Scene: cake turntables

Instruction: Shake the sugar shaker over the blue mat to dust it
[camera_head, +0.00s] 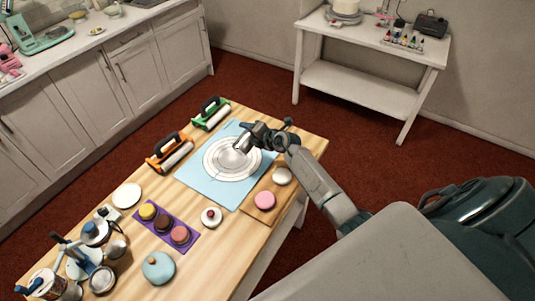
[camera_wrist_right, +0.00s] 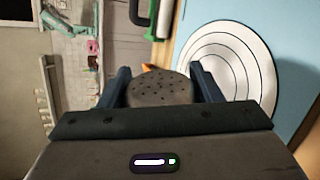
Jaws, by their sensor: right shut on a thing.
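The blue mat (camera_head: 197,174) lies flat on the wooden table, with a white ringed disc (camera_head: 222,169) at its middle. The mat also shows at the right of the right wrist view (camera_wrist_right: 300,40). My right gripper (camera_head: 247,138) is over the mat's right far part, above the disc's edge. It is shut on the sugar shaker (camera_head: 242,144), a small metal cylinder held tilted. In the right wrist view the shaker's dark holed top (camera_wrist_right: 160,88) sits between the two fingers. No sugar shows on the mat. My left gripper is not in view.
A purple tray (camera_head: 165,228) holds several coloured rounds. Jars and tools crowd the near left.

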